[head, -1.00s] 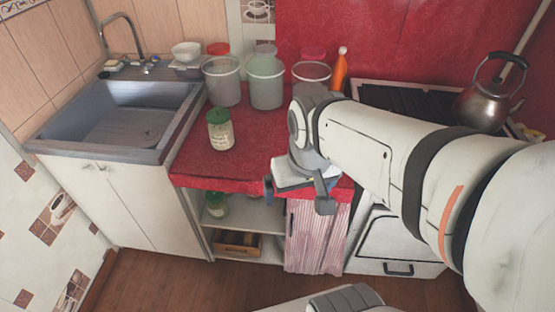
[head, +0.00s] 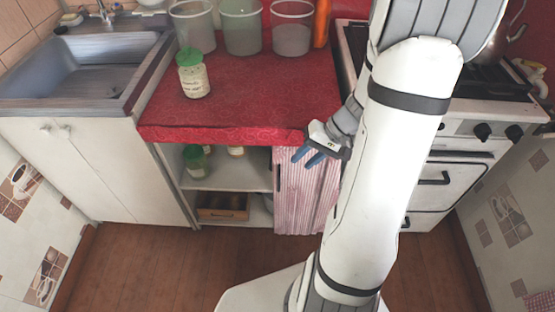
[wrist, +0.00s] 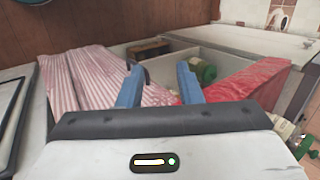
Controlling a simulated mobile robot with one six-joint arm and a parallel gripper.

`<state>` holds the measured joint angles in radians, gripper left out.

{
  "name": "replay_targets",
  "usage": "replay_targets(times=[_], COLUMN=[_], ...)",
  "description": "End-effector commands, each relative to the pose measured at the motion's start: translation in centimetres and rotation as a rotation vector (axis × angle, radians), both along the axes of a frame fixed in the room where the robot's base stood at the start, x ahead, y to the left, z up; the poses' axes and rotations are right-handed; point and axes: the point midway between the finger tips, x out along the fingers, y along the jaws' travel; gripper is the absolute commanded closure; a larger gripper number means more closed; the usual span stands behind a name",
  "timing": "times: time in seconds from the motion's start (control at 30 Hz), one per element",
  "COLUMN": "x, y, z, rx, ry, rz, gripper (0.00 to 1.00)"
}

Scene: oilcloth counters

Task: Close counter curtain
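The pink-and-white striped curtain (head: 305,195) hangs under the red counter, bunched over the right part of the opening, with a small dark handle (head: 278,178) at its left edge. The left part is open and shows shelves. My gripper (head: 306,158) is just below the counter's front edge, in front of the curtain's upper part. In the wrist view the blue fingers of my gripper (wrist: 159,84) are apart with nothing clearly held. The curtain (wrist: 85,78) lies left of and behind the left finger; the open shelf space is to the right. Contact with the curtain cannot be told.
The red counter (head: 240,95) carries a green-lidded jar (head: 193,75) and several buckets. A green-lidded jar (head: 195,160) and a wooden crate (head: 222,206) sit on the shelves. A stove (head: 445,175) stands right, a sink cabinet (head: 85,170) left. The floor in front shows bare wood.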

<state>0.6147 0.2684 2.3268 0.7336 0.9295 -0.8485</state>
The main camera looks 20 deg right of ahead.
Motion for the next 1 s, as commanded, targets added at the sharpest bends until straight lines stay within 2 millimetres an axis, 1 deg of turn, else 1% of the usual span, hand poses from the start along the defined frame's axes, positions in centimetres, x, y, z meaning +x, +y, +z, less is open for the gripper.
replay_targets(times=[0.03,0.1,0.2,0.3,0.37,0.43,0.53,0.67,1.0], x=[0.2,0.6,0.8,0.8,0.8,0.8,1.0,1.7,4.6], y=[-1.6,-3.4,-5.6,-7.2,-7.9,-8.2,-8.0,-6.9,-2.4], z=[-3.6,-6.5,-10.0,-12.3,-13.1,-13.6,-14.1,-15.3,-20.3], rx=[0.044,0.091,0.138,0.163,0.172,0.177,0.18,0.18,0.18], ry=[-0.007,-0.034,-0.074,-0.105,-0.117,-0.126,-0.13,-0.129,-0.126], rz=[-0.051,-0.11,-0.183,-0.236,-0.257,-0.269,-0.273,-0.269,-0.267], gripper=[0.72,0.78,0.86,0.94,0.99,1.0,1.0,1.0,1.0])
